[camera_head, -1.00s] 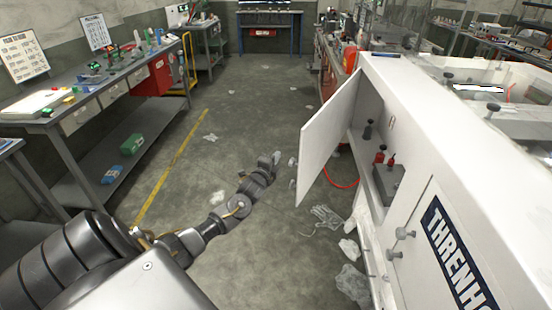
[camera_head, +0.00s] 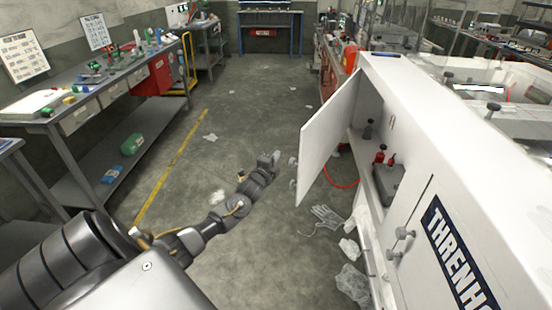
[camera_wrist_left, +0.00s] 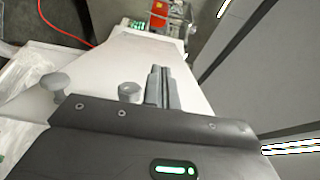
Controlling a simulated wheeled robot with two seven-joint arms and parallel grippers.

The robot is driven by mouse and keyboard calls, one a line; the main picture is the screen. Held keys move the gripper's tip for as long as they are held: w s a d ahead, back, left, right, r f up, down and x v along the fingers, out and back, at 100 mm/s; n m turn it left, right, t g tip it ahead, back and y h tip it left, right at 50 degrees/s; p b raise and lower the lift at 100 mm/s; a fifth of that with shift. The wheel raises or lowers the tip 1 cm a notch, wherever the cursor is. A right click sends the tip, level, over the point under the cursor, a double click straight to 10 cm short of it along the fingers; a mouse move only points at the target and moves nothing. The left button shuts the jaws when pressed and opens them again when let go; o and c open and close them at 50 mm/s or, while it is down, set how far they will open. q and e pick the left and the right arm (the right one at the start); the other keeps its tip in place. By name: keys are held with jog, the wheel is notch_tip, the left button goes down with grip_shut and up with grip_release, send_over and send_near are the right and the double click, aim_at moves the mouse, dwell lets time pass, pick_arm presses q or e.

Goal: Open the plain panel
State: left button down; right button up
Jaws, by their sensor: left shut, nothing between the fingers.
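The plain panel (camera_head: 325,140) is a white door on the white cabinet (camera_head: 412,130), swung well out and standing open. Its two grey knobs (camera_head: 292,161) project from its outer face, towards my left gripper (camera_head: 277,157). That gripper is shut and empty, left of the panel. In the left wrist view its fingers (camera_wrist_left: 160,84) are together beside a knob (camera_wrist_left: 130,92), in front of the panel's white face (camera_wrist_left: 145,60). I cannot tell whether they touch it. My right gripper is not in view.
Inside the cabinet are a grey box (camera_head: 388,183) and red-topped fittings. The lettered panel (camera_head: 455,250) beside the opening is closed. A glove (camera_head: 326,215) and clear plastic bags (camera_head: 352,284) lie on the floor. The aisle floor is mostly clear; a workbench (camera_head: 100,90) stands left.

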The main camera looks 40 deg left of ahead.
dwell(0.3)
pick_arm(q)
jog(key=s+d, duration=0.8)
jog(key=shift+s+f+b, duration=0.15)
jog(key=shift+b, duration=0.15)
